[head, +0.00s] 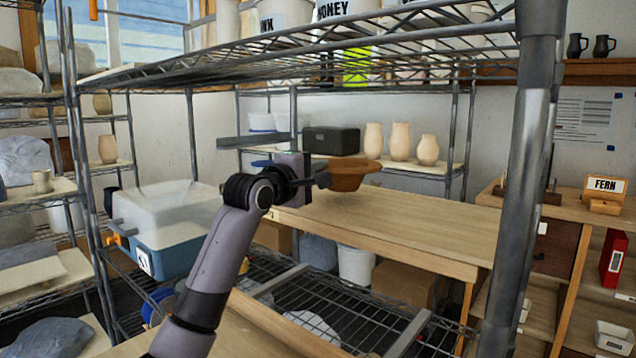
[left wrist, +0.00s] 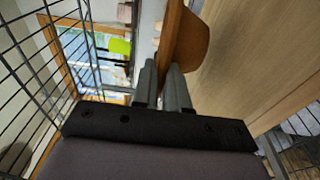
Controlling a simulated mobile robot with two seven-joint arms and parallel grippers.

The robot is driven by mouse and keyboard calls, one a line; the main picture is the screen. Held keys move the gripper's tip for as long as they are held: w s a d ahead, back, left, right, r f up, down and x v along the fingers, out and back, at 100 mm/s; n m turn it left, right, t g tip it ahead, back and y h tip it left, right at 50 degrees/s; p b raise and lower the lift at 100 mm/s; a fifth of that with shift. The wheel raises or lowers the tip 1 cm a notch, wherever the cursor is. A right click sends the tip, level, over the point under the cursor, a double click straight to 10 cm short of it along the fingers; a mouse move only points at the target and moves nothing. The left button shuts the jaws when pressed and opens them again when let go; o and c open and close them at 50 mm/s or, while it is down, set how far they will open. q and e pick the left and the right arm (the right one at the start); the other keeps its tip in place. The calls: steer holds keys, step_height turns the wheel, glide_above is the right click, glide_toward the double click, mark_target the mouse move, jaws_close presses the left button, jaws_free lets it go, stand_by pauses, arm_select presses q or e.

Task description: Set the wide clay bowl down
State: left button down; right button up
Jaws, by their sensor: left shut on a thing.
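The wide clay bowl (head: 352,178) is orange-brown and upright in the head view, over the back part of the wooden bench top (head: 405,222). I cannot tell whether its base touches the wood. My left gripper (head: 326,180) reaches in from the left and is shut on the bowl's left side. In the left wrist view the two fingertips (left wrist: 163,80) close on the rim of the bowl (left wrist: 192,45), with the bench top beside it. My right gripper is not in view.
A wire shelf (head: 330,65) spans above my arm, with a thick metal post (head: 522,170) at the right. Several pale vases (head: 400,142) and a dark box (head: 331,141) stand behind the bowl. The front and right of the bench top are clear.

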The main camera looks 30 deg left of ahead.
arm_select(q)
steer(key=shift+f, duration=1.1)
steer(key=c, duration=1.1)
jaws_free()
steer(key=shift+f, duration=0.2)
steer(key=shift+c, duration=0.2)
steer(key=shift+r, duration=0.1)
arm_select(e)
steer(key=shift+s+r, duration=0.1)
